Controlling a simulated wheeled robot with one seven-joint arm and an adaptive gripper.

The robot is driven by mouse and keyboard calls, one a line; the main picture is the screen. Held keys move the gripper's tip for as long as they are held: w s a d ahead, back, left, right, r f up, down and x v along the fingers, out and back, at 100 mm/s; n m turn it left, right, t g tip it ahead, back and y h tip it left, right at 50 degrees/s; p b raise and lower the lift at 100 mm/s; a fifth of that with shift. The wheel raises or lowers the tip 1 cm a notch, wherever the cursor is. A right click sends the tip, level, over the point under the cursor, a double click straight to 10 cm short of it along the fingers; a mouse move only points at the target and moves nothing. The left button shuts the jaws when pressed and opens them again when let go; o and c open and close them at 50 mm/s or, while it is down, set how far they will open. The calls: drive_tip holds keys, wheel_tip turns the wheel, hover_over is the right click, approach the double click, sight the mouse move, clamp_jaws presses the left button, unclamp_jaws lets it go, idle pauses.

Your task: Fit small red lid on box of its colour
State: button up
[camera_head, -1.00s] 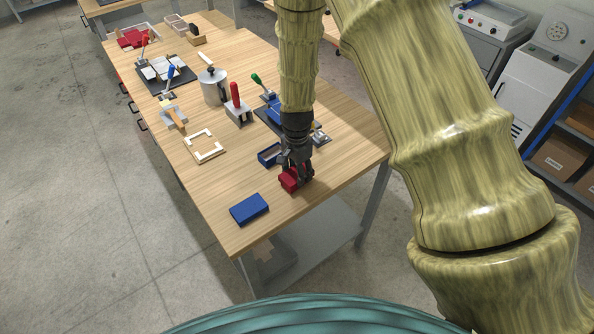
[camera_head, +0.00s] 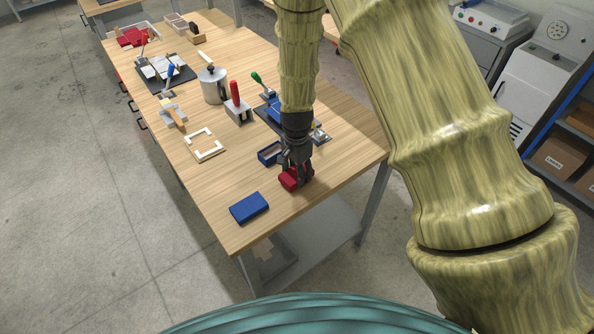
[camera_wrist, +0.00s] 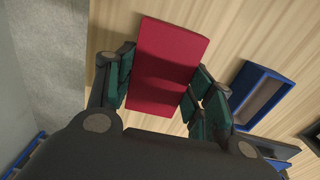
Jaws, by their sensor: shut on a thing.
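My gripper (camera_head: 297,173) points down over the near right part of the wooden table. It is shut on a red rectangular piece, which looks like the small red lid (camera_wrist: 170,55). In the wrist view the lid's flat red face lies between the two green-padded fingers, with its far end reaching past them. In the head view the red piece (camera_head: 290,184) is partly covered by the fingers, close to the tabletop. I cannot tell whether a red box is under the lid.
An open blue box (camera_head: 269,154) stands just behind the gripper; it also shows in the wrist view (camera_wrist: 262,92). A blue block or lid (camera_head: 249,208) lies at the front left. A cream frame (camera_head: 205,145), toggle clamps and a metal pot (camera_head: 213,86) stand farther back.

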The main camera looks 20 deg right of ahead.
drive_tip(key=o, duration=0.9)
drive_tip(key=shift+o, duration=0.2)
wheel_tip(320, 180, up, 12)
